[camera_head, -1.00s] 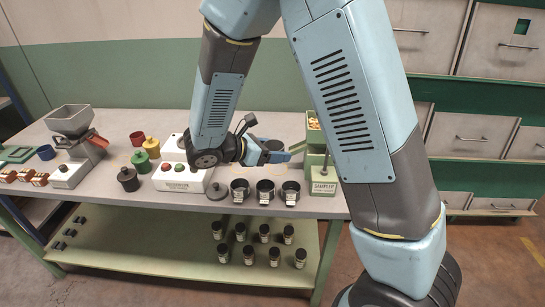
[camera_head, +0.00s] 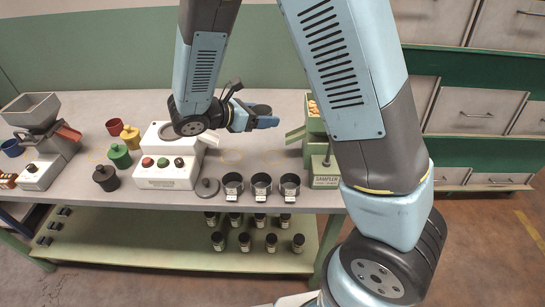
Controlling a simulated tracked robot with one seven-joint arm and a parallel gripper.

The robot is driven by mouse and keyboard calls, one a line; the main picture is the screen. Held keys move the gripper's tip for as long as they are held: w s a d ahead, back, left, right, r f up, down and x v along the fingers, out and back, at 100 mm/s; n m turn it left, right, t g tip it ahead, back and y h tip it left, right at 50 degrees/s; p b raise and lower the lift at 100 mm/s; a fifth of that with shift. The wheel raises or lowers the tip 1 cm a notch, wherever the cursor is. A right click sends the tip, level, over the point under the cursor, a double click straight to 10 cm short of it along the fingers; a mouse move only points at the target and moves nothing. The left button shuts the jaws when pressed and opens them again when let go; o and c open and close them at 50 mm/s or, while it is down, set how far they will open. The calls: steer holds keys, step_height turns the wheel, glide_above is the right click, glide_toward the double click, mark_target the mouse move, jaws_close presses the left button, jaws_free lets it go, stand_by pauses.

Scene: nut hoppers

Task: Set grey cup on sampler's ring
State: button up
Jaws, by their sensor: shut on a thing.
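My gripper (camera_head: 263,121) is shut on a dark grey cup (camera_head: 261,109), held above the back middle of the table; the fingers partly hide the cup. The sampler (camera_head: 326,178) is a green machine with a front label, standing to the right of my gripper. A green chute (camera_head: 295,135) juts from its left side toward the gripper, with a gap between. My arm covers the sampler's right part. I cannot make out its ring for certain; faint yellow rings (camera_head: 231,157) are marked on the table to its left.
Three dark cups (camera_head: 261,186) with white tags stand along the front edge, beside a grey lid (camera_head: 207,187). A white button box (camera_head: 166,172) stands left of them. Lidded pots (camera_head: 106,178) and a grey hopper (camera_head: 38,135) are farther left.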

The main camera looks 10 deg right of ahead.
steer(key=shift+f, duration=0.1)
glide_toward(275, 156)
steer(key=d, duration=0.1)
steer(key=w+d, duration=0.1)
steer(key=d, duration=0.1)
steer(key=w+d, duration=0.1)
steer(key=shift+d, duration=0.4)
steer(key=d, duration=0.1)
steer(key=w+d, duration=0.1)
steer(key=d, duration=0.2)
steer(key=shift+w, duration=0.35)
steer(key=shift+a+f, duration=0.15)
steer(key=shift+f, duration=0.35)
steer(key=o, duration=1)
steer(key=shift+f, duration=0.1)
